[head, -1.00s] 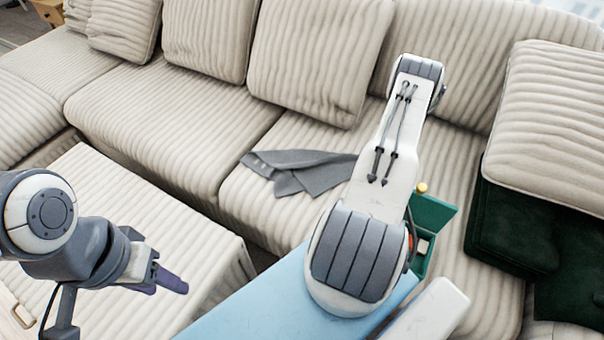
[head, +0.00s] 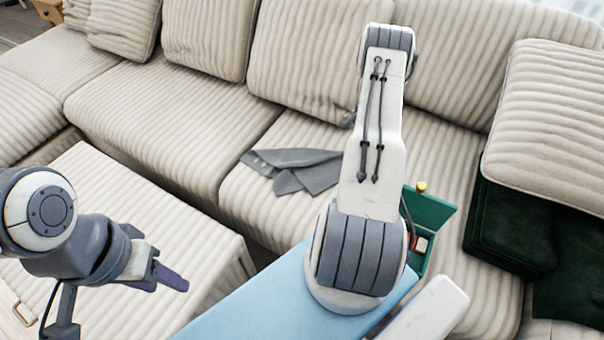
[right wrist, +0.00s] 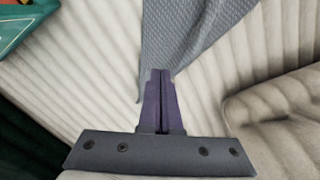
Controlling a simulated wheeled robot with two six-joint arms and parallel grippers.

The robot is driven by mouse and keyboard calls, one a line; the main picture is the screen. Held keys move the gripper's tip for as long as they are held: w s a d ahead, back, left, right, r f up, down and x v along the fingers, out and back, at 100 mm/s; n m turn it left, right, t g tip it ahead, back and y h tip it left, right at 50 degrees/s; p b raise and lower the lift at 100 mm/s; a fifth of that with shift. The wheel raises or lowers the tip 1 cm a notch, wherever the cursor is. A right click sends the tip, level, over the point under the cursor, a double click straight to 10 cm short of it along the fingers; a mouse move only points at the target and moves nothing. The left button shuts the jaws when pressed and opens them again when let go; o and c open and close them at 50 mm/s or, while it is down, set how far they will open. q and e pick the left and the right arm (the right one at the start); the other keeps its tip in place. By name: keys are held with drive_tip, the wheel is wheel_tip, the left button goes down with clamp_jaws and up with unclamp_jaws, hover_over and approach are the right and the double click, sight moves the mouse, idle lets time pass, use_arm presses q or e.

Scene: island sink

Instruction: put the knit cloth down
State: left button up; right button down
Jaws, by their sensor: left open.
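The grey knit cloth (head: 292,168) lies spread and folded over on the sofa seat in the head view. Its right part is hidden behind my right arm. In the right wrist view the cloth (right wrist: 188,35) narrows down to the fingertips of my right gripper (right wrist: 161,75), whose purple fingers are together on its edge. A thin strip of cloth hangs beside the left finger. My right gripper is hidden in the head view. My left gripper (head: 172,277) is open and empty above the ottoman, far from the cloth.
A green open box (head: 430,225) sits right of my right arm. Dark green folded fabric (head: 510,230) lies under a cushion (head: 548,125) at the right. The striped ottoman (head: 120,200) stands at the left. The sofa seat left of the cloth (head: 175,130) is clear.

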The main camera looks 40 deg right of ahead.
drive_tip(key=w+a+f, duration=0.1)
drive_tip(key=w+a, duration=0.3)
drive_tip(key=a, duration=0.2)
drive_tip(key=w+a+f, duration=0.2)
drive_tip(key=w+a, duration=0.3)
drive_tip(key=a, duration=0.2)
drive_tip(key=w+a+f, duration=0.1)
drive_tip(key=w+a, duration=0.3)
drive_tip(key=a, duration=0.2)
drive_tip(key=shift+w+a+f, duration=0.15)
drive_tip(key=shift+a, duration=0.15)
drive_tip(key=shift+f, duration=0.55)
wheel_tip(320, 180, down, 4)
drive_tip(key=b, duration=0.3)
wheel_tip(320, 180, up, 9)
drive_tip(key=p, duration=0.6)
drive_tip(key=shift+r, duration=0.15)
